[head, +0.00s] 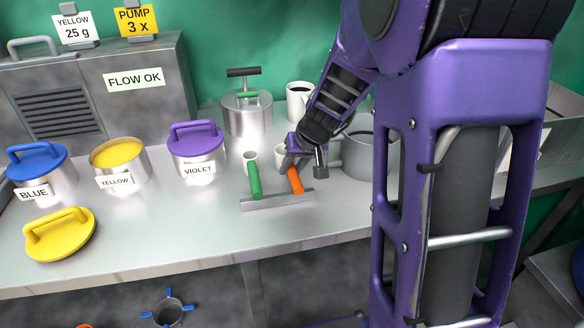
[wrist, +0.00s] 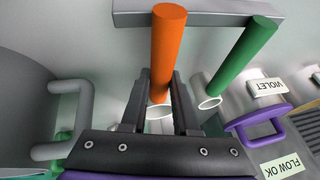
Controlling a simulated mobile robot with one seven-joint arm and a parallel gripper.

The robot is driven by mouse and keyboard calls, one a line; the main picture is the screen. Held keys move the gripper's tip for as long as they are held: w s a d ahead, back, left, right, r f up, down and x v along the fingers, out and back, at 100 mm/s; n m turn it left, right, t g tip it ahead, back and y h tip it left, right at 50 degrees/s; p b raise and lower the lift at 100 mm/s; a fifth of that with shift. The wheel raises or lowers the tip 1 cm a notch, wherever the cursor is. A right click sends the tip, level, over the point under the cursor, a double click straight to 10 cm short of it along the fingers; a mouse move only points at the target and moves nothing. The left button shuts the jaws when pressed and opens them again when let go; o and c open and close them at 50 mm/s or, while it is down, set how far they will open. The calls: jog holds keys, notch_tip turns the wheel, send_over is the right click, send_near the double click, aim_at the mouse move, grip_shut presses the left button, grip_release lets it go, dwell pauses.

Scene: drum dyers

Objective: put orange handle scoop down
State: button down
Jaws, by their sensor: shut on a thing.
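The orange handle scoop (head: 296,181) has an orange rod handle and a small white cup, and it also shows in the wrist view (wrist: 168,45). My gripper (head: 290,164) is shut on this scoop near where handle and cup meet; in the wrist view its two fingers (wrist: 159,92) stand on either side of the handle. The cup is partly hidden by the fingers. The handle's free end is over the low grey bar (head: 262,203); I cannot tell whether it touches. The green handle scoop (head: 255,181) lies to the left, its handle end also at the bar.
The lidded violet pot (head: 197,152) stands left of the scoops. A large grey mug (head: 362,156) stands close to the right of my gripper. A steel press pot (head: 247,115) and white mug (head: 298,98) are behind. A yellow lid (head: 60,235) lies front left. The front middle counter is clear.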

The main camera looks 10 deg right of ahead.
jog(key=shift+f, duration=0.1)
jog(key=c, duration=0.7)
grip_release()
jog(key=shift+o, duration=0.2)
jog(key=p+v, duration=0.2)
jog(key=v, duration=1)
